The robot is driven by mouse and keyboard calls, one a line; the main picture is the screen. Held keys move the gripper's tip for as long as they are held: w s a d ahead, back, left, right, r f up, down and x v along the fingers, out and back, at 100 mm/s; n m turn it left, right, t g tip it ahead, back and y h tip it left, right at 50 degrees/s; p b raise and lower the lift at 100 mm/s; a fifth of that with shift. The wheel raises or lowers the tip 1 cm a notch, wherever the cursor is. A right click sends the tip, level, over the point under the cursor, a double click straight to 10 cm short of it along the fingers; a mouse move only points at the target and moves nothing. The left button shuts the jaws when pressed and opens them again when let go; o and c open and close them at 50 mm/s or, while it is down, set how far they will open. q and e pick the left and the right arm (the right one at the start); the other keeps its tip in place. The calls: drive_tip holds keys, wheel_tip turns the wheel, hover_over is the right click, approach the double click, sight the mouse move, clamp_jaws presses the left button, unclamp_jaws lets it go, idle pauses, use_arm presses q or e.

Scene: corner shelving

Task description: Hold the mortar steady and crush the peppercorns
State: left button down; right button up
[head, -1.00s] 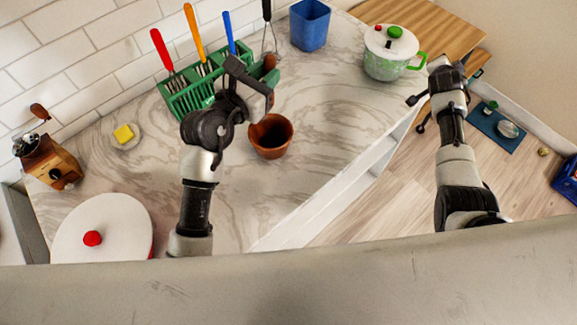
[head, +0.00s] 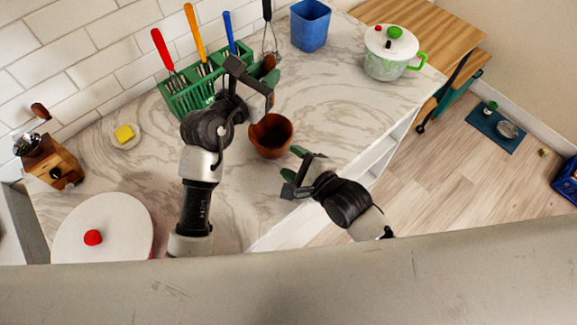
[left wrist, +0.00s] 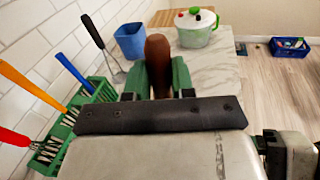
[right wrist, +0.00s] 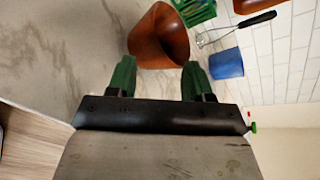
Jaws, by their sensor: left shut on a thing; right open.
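The brown mortar (head: 268,147) stands upright on the marble counter, right of my left arm in the head view. My left gripper (left wrist: 157,82) is shut on the brown wooden pestle (left wrist: 157,55). In the head view the pestle (head: 269,62) shows only in part, held beyond the mortar towards the green rack. My right gripper (head: 292,164) is open and empty, close to the mortar's lower right side. In the right wrist view the mortar (right wrist: 160,40) lies just beyond and between its open green fingers. The inside of the mortar is too dark to show peppercorns.
A green utensil rack (head: 185,97) stands by the tiled wall, with a blue cup (head: 310,27) to its right. A white pot (head: 388,57), a grinder (head: 50,160), a butter dish (head: 126,136) and a red-knobbed lid (head: 103,230) are farther off. The counter's edge is near my right arm.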

sight(254, 143)
drive_tip(key=shift+y, duration=0.4)
drive_tip(key=x, duration=0.3)
drive_tip(key=s+a+x, duration=0.1)
drive_tip(key=x, duration=0.3)
drive_tip(key=a+x, duration=0.1)
drive_tip(key=x, duration=0.3)
drive_tip(key=shift+a, duration=0.1)
drive_tip(key=shift+r, duration=0.1)
drive_tip(key=shift+s, duration=0.1)
drive_tip(key=c, duration=0.9)
clamp_jaws()
drive_tip(key=shift+m, duration=0.3)
drive_tip(key=o, duration=0.7)
unclamp_jaws()
drive_tip(key=shift+c, duration=0.2)
